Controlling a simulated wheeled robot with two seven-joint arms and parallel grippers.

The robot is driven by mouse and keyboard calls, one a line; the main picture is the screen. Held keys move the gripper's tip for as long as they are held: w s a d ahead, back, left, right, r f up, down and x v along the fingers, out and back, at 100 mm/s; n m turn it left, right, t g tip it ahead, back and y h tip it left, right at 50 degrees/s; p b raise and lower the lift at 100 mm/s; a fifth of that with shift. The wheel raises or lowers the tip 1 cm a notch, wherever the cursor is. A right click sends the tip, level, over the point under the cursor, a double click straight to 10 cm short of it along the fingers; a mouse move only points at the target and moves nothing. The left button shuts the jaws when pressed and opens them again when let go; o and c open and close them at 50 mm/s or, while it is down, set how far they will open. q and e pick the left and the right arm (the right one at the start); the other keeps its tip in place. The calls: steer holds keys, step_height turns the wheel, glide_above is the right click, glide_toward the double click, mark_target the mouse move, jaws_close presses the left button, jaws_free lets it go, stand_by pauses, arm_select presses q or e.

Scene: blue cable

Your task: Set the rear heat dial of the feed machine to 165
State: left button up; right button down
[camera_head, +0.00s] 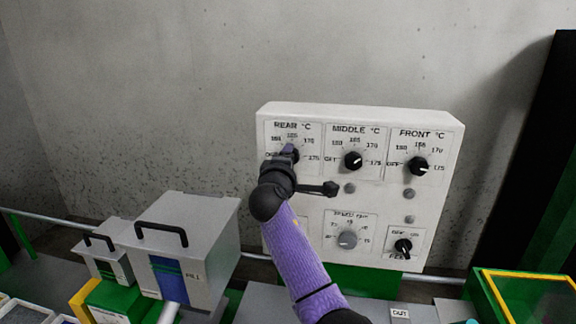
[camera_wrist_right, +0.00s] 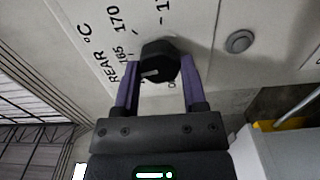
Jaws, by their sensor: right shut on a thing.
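The white control panel (camera_head: 384,207) of the feed machine faces me. The black rear heat dial (camera_wrist_right: 161,60) sits between the purple fingers of my right gripper (camera_wrist_right: 160,66), which is shut on it. In the head view the right gripper (camera_head: 289,153) and wrist cover most of this dial. In the wrist view the white pointer mark on the dial points left and slightly down, toward the 165 side of the scale. The left finger hides part of the scale, so the exact setting is hard to read. My left gripper is not in view.
The middle dial (camera_head: 352,160) and front dial (camera_head: 417,165) are to the right. A grey timer knob (camera_head: 347,239) and a small black knob (camera_head: 403,246) are lower down. A round grey button (camera_wrist_right: 239,41) is near the rear dial. A grey handled box (camera_head: 190,236) stands left.

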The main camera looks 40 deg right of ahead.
steer(key=shift+m+b, duration=0.3)
steer(key=shift+m, duration=0.5)
steer(key=shift+c, duration=0.7)
jaws_free()
steer(key=v, duration=1)
steer(key=shift+b, duration=0.4)
steer(key=shift+w, duration=0.1)
